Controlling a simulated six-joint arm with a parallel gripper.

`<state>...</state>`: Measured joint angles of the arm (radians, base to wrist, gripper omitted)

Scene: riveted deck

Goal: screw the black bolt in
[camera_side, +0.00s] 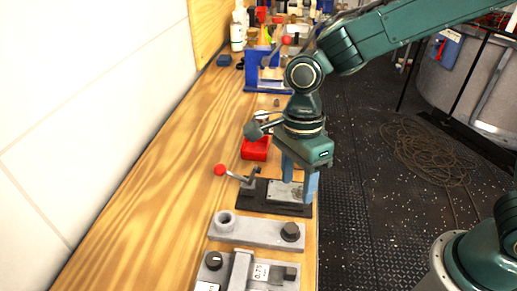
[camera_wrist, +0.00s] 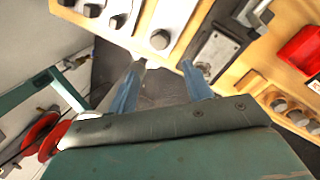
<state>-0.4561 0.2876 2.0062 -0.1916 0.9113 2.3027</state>
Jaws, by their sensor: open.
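The black bolt (camera_side: 291,232) sits upright at the right end of a grey block (camera_side: 258,232), and a round collar with a hole (camera_side: 226,220) stands at the block's left end. In the wrist view the bolt head (camera_wrist: 160,39) shows just beyond my fingertips, between their lines. My gripper (camera_side: 299,190) has two blue fingers spread apart with nothing between them. In the side view it hangs over the black clamp fixture (camera_side: 262,206), behind the bolt. In the wrist view my gripper (camera_wrist: 162,64) is open and apart from the bolt. How deep the bolt sits cannot be seen.
A red-knobbed lever (camera_side: 220,170) rises at the fixture's left. A red bin (camera_side: 256,149) lies behind it. A nearer grey block (camera_side: 240,268) carries other dark knobs. A blue vise-like frame (camera_side: 262,72) stands farther back. The bench's right edge is close to the bolt.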

